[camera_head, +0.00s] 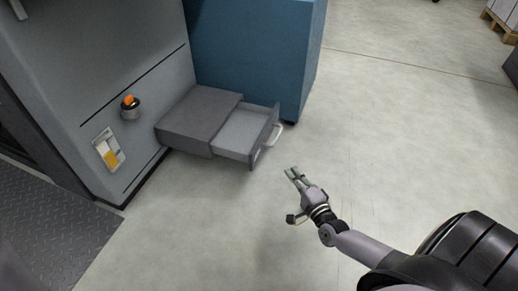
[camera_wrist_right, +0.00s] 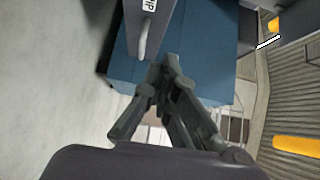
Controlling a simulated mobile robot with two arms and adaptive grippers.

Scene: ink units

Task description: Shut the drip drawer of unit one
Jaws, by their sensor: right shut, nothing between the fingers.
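The drip drawer (camera_head: 240,131) is a grey tray pulled well out of its dark grey housing (camera_head: 200,113), low on the side of the grey ink unit (camera_head: 160,65). Its front carries a pale handle (camera_head: 273,136). In the right wrist view the handle (camera_wrist_right: 147,38) shows at the top, beside a white label (camera_wrist_right: 149,5) partly cut off by the frame. My right gripper (camera_head: 292,174) is shut and empty, in front of the drawer and apart from the handle. My left gripper is not in view.
A blue cabinet (camera_head: 255,50) stands right behind the drawer. An orange-topped knob (camera_head: 129,102) and a yellow-and-white tag (camera_head: 108,150) are on the unit's side. A dark ribbed floor plate (camera_head: 50,235) lies at the left. The floor (camera_head: 400,130) to the right is clear.

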